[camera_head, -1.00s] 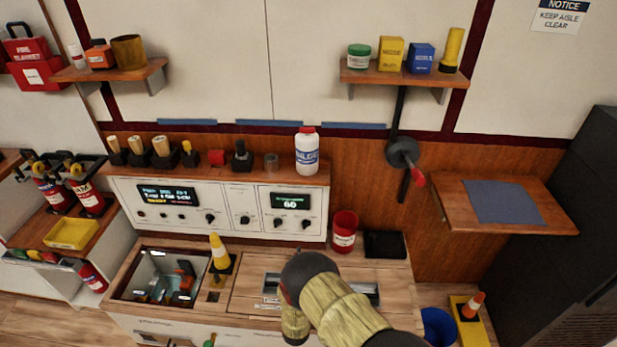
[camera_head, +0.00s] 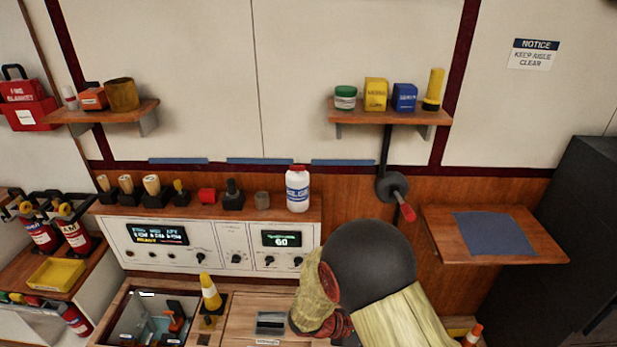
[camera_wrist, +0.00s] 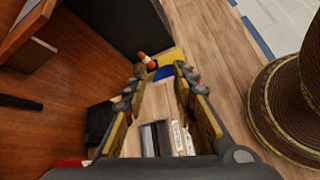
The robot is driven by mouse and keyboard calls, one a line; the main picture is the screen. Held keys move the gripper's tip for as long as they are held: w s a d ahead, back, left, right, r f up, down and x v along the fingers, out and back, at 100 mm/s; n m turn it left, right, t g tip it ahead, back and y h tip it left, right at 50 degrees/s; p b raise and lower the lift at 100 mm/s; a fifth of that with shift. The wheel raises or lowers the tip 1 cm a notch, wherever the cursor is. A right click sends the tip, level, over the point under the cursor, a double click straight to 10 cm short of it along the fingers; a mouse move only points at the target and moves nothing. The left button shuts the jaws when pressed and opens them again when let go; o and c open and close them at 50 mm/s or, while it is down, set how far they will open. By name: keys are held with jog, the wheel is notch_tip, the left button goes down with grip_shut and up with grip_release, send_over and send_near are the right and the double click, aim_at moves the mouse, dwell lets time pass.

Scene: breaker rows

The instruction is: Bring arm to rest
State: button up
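My arm (camera_head: 370,265) is bent in front of the bench at the lower middle of the head view, with a large dark rounded joint and straw-coloured covered links. The head view does not clearly show my fingers. In the wrist view my gripper (camera_wrist: 160,80) has its two fingers spread apart, with nothing between them. It is above the wooden bench top (camera_wrist: 158,100), and a dark recessed handle (camera_wrist: 153,138) shows below, between the fingers. The arm hides part of the bench's right side in the head view.
A control panel (camera_head: 215,246) stands behind the bench, with a white bottle (camera_head: 297,189) on its ledge. A lever with a red handle (camera_head: 407,211) and a wall shelf (camera_head: 495,233) are right of the panel.

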jog(key=s+a+r+m+g+y+p, duration=0.1)
jog(key=s+a+r+m+y, duration=0.1)
jog(key=s+r+m+y, duration=0.6)
jog(key=s+a+r+m+y+p, duration=0.1)
jog(key=s+a+r+m, duration=0.15)
jog(key=s+r, duration=0.65)
notch_tip(320, 180, up, 18)
jog(key=d+m+t+y+p, duration=0.1)
jog(key=d+m+t+p, duration=0.1)
jog(key=t, duration=0.3)
jog(key=shift+d+m+y, duration=0.3)
jog(key=shift+m+y, duration=0.1)
jog(key=shift+m, duration=0.25)
jog(key=shift+r, duration=0.1)
